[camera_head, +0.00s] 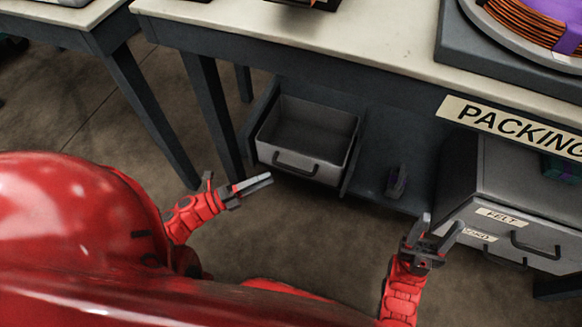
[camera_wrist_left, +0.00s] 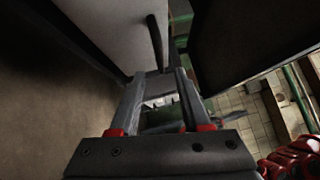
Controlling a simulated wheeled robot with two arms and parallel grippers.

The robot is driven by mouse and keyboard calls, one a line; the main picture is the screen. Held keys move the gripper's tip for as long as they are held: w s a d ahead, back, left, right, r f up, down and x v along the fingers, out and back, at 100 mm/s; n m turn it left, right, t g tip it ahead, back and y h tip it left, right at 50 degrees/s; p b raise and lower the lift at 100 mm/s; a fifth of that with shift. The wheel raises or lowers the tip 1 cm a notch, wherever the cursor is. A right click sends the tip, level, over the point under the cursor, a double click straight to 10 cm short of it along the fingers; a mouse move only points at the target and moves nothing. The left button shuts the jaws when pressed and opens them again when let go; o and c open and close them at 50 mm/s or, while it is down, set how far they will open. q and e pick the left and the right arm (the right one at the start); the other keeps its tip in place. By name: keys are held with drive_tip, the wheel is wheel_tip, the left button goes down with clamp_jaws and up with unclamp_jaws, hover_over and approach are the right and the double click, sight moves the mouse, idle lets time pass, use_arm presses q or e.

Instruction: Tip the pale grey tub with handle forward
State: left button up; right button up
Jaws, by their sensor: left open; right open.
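The pale grey tub (camera_head: 325,171) is an open, empty bin with a dark bar handle (camera_head: 296,170) on its front. It stands upright in a bay under the bench. My left gripper (camera_head: 262,182) is open and empty, just in front of the tub and lower left of the handle. In the left wrist view, the tub's pale front (camera_wrist_left: 105,25) and the dark handle (camera_wrist_left: 155,42) lie just beyond the open fingers (camera_wrist_left: 163,80). My right gripper (camera_head: 437,228) is open and empty, well to the right, near the drawers.
The bench (camera_head: 330,45) overhangs the tub. A bench leg (camera_head: 212,110) stands left of the bay. At right is a drawer unit (camera_head: 510,180) with labels and handles. A small dark object (camera_head: 396,183) sits right of the bay. The floor (camera_head: 310,235) in front is clear.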

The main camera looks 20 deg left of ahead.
sight(291, 167)
use_arm(q)
drive_tip(key=b+x, duration=0.1)
drive_tip(key=x, duration=0.8)
drive_tip(key=shift+c, duration=0.4)
clamp_jaws()
idle(0.8)
